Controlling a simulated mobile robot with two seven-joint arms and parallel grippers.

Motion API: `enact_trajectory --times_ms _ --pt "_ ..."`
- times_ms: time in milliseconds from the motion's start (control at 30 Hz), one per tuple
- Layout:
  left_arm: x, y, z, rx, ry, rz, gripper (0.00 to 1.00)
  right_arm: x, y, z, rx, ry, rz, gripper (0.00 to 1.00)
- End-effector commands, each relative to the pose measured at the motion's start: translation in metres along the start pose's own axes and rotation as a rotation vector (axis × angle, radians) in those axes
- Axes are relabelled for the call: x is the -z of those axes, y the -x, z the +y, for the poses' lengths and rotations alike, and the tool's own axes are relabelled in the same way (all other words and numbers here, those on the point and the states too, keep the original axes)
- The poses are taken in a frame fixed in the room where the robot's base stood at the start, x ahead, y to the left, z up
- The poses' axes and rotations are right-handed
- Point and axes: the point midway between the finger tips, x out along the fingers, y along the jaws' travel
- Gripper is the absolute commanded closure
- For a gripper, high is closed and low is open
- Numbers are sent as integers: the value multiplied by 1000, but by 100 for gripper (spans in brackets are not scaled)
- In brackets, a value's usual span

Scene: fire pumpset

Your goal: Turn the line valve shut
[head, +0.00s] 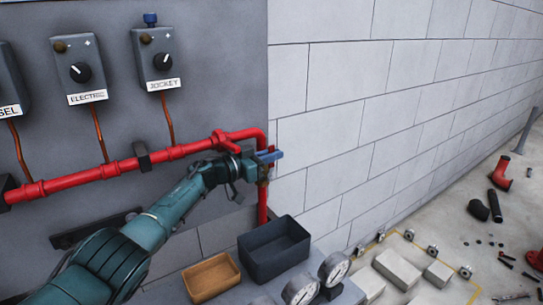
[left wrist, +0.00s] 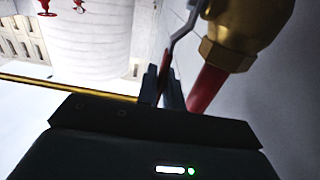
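The line valve (head: 263,176) is a small brass body on the red pipe near the panel's right edge. In the left wrist view its brass body (left wrist: 243,27) is large at top right. Its lever (left wrist: 181,32) is a bent silver bar with a red end running down between my fingers. My left gripper (head: 270,156) is at the valve, its bluish fingers around the lever. In the left wrist view the fingers (left wrist: 162,88) stand close together with the red end between them. My arm partly hides the valve in the head view. My right gripper is not in view.
The red pipe (head: 85,179) runs along the grey panel below control boxes labelled ELECTRIC (head: 78,68) and JOCKEY (head: 156,58). A dark bin (head: 273,265), a tan tray (head: 208,280) and gauges (head: 334,270) lie below. A block wall (head: 400,95) stands close on the right.

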Motion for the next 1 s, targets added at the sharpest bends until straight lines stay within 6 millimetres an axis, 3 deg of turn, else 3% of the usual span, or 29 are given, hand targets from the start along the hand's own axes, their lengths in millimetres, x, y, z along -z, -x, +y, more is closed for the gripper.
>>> enact_trajectory --times_ms 567,1000 --pt "-3 1 0 -1 2 10 100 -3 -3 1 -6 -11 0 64" --pt "-16 27 0 -2 0 355 100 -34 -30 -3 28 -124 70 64"
